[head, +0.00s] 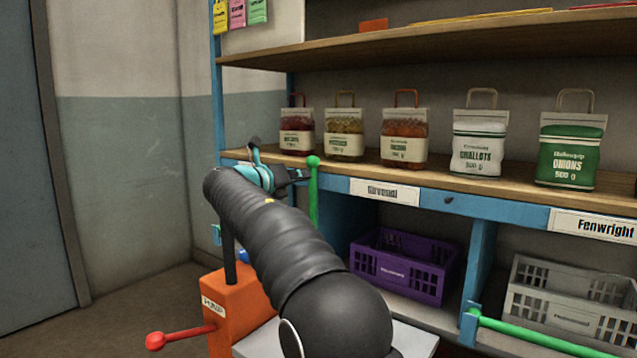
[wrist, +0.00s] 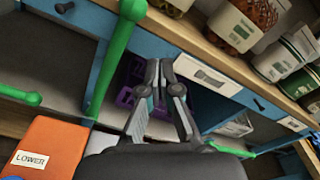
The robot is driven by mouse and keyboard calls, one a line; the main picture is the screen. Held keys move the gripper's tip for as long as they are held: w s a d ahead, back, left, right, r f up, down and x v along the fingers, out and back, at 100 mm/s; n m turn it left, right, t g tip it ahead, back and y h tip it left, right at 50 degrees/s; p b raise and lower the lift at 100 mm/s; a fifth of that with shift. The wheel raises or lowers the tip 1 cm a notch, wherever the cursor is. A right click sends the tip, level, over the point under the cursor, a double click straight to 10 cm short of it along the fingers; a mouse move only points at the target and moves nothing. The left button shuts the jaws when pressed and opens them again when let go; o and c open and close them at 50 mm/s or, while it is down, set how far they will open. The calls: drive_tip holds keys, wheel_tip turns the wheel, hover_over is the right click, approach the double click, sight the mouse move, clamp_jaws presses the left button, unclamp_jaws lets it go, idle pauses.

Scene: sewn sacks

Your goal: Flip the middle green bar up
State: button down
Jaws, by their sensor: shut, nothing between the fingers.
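The middle green bar (head: 313,195) stands upright at the shelf front, its round knob on top; in the wrist view it slants up at left (wrist: 110,60). My gripper (head: 303,174) is shut and empty close to the bar's upper part in the head view. In the wrist view my gripper's fingertips (wrist: 159,66) are right of the bar, with a visible gap in the picture. Another green bar (head: 540,338) sticks out low at right. A third green bar's end (wrist: 20,96) shows at left in the wrist view, lying lower.
Bags, including shallots (head: 478,145) and onions (head: 568,155), stand on the wooden shelf. A purple crate (head: 405,268) and a grey crate (head: 565,305) sit below. An orange box (head: 238,308) with a red lever (head: 180,337) stands at lower left. The floor farther left is clear.

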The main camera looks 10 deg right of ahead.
drive_tip(key=shift+v, duration=2.15)
drive_tip(key=shift+d, duration=0.1)
drive_tip(key=s+d+f+m+g+y, duration=0.3)
drive_tip(key=s+d+f+m, duration=0.2)
drive_tip(key=s+d+m, duration=0.4)
drive_tip(key=s+d+f+m+g+y, duration=0.25)
drive_tip(key=s+d+f+m, duration=0.35)
drive_tip(key=s, duration=0.6)
drive_tip(key=s+f+m+y, duration=0.2)
drive_tip(key=s+f+m, duration=0.3)
drive_tip(key=s, duration=0.3)
drive_tip(key=s+f+m+g+y, duration=0.1)
drive_tip(key=s+f+m+y, duration=0.1)
drive_tip(key=s+f+m, duration=0.4)
drive_tip(key=s+f+m+y, duration=0.3)
drive_tip(key=s+f+m, duration=0.2)
drive_tip(key=s, duration=0.5)
drive_tip(key=m, duration=0.2)
drive_tip(key=shift+s+a+f+m, duration=0.25)
drive_tip(key=shift+s+a+m, duration=0.05)
drive_tip(key=shift+s+a, duration=0.1)
